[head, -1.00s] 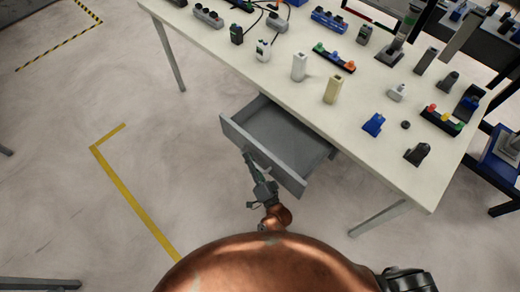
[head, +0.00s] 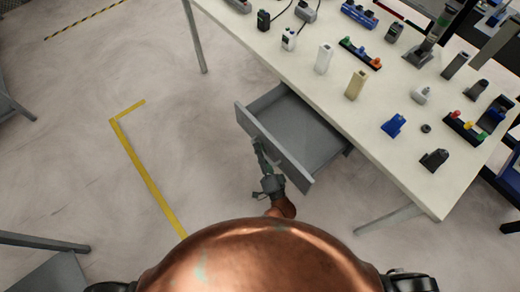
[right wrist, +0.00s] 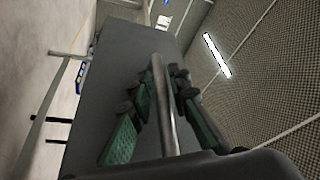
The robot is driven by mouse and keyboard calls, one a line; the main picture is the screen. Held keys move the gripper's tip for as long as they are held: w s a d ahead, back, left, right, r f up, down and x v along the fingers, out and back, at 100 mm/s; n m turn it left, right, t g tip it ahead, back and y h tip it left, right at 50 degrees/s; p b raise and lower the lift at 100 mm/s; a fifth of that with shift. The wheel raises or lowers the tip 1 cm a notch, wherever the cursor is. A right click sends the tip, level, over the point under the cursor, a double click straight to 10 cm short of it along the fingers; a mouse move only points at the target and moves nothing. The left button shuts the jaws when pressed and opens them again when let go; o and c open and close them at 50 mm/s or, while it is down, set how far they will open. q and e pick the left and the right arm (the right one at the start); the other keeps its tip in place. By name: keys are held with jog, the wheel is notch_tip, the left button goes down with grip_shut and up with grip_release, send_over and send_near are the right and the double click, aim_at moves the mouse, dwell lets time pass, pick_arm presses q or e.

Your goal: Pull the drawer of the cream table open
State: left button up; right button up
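The cream table (head: 300,45) runs diagonally across the right half of the head view. Its grey drawer (head: 299,127) stands pulled out from under the near edge, and its inside looks empty. My right gripper (head: 259,150) is at the outer face of the drawer front. In the right wrist view, the drawer's bar handle (right wrist: 163,100) runs between the green-padded fingers of the right gripper (right wrist: 160,88), which close in on it from both sides. The dark drawer front (right wrist: 105,85) lies just beyond. My left gripper is not in view.
Several small items stand on the tabletop, among them a white block (head: 323,59) and a tan block (head: 356,85). A table leg (head: 390,217) stands right of the drawer. The floor left of the drawer, with a yellow line (head: 148,180), is clear.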

jog(key=v, duration=1.2)
jog(key=shift+f, duration=0.1)
